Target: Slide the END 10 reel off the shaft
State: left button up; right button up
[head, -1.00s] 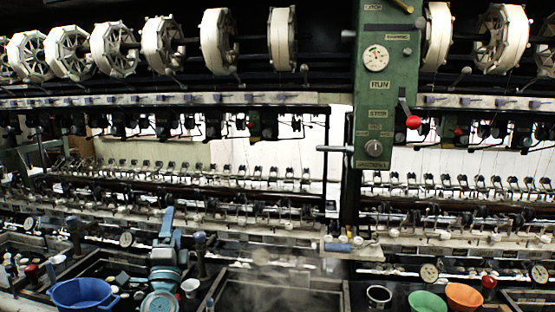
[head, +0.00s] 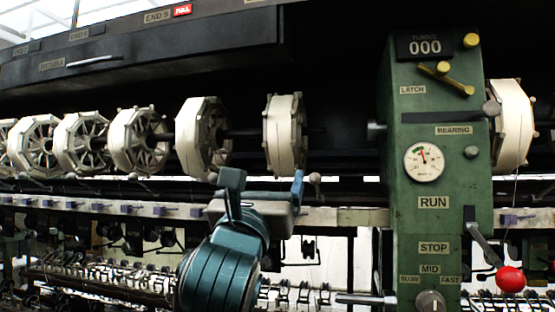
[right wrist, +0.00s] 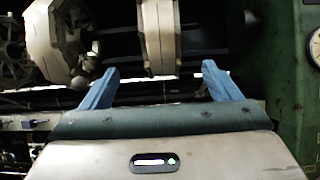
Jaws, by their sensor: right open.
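White reels with spoked frames sit in a row on a dark shaft (head: 243,134). The last reel left of the green post (head: 285,135) has a band of pale thread; no tag on it reads END 10, so I cannot tell its number. My right gripper (head: 264,188) is open and empty, just below and in front of this reel. In the right wrist view, the reel (right wrist: 158,36) stands beyond the gap between the blue fingers (right wrist: 160,86), and another reel (right wrist: 52,40) is to its left. My left gripper is not in view.
The green control post (head: 433,200) with a red-knobbed lever (head: 510,279) stands right of the reels. Another reel (head: 512,125) is beyond it. A pale rail (head: 340,217) runs below.

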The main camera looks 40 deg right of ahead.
aim_at(279, 155)
jog(key=p+x, duration=0.5)
jog(key=x, duration=0.4)
jog(key=shift+w+d, duration=0.1)
jog(key=shift+d, duration=0.1)
jog(key=shift+p+x, duration=0.5)
jog(key=shift+x, duration=0.55)
jog(key=shift+f, duration=0.1)
jog(key=shift+c, duration=0.2)
jog(key=c, duration=1.1)
